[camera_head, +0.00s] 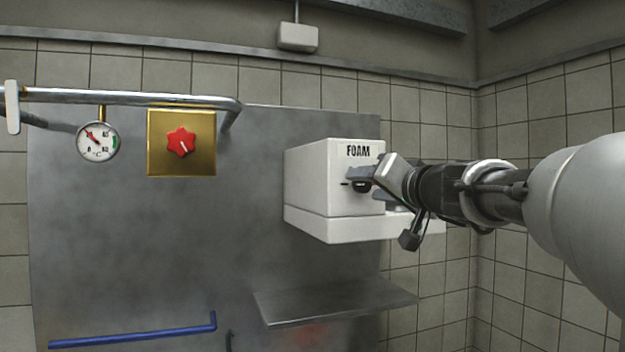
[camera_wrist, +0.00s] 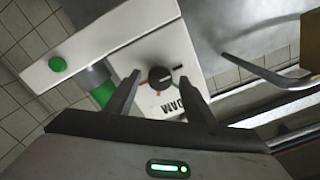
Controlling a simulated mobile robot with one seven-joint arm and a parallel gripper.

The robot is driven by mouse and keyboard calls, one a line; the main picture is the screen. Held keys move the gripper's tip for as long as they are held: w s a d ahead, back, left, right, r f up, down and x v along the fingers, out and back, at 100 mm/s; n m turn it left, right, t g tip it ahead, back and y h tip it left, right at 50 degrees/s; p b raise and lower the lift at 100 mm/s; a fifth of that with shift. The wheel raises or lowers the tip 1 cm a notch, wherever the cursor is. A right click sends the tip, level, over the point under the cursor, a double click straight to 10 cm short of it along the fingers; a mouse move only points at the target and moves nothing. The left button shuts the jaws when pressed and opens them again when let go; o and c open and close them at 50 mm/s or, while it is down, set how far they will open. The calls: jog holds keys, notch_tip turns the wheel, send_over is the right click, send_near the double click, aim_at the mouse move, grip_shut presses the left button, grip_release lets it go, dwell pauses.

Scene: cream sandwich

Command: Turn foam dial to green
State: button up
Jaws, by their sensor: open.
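The foam machine (camera_head: 310,185) is a white box labelled FOAM on the wall panel. Its black foam dial (camera_head: 362,187) is partly hidden by my gripper in the head view. In the wrist view the round black dial (camera_wrist: 160,77) shows fully, with a pale pointer line toward the right. Small coloured marks sit around it, too small to read surely. My gripper (camera_wrist: 160,80) is open, with one finger on each side of the dial and visible space between. I cannot tell how deep the fingertips reach around it.
A green round button (camera_wrist: 57,64) and a green part (camera_wrist: 103,92) show on the machine in the wrist view. Left of the machine are a red knob (camera_head: 181,142) on a brass plate, a gauge (camera_head: 98,141) and a metal pipe (camera_head: 130,96). A grey shelf (camera_head: 335,302) lies below.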

jog(key=shift+w+a, duration=0.15)
jog(key=shift+w, duration=0.35)
jog(key=c, duration=1.1)
jog(key=shift+o, duration=0.2)
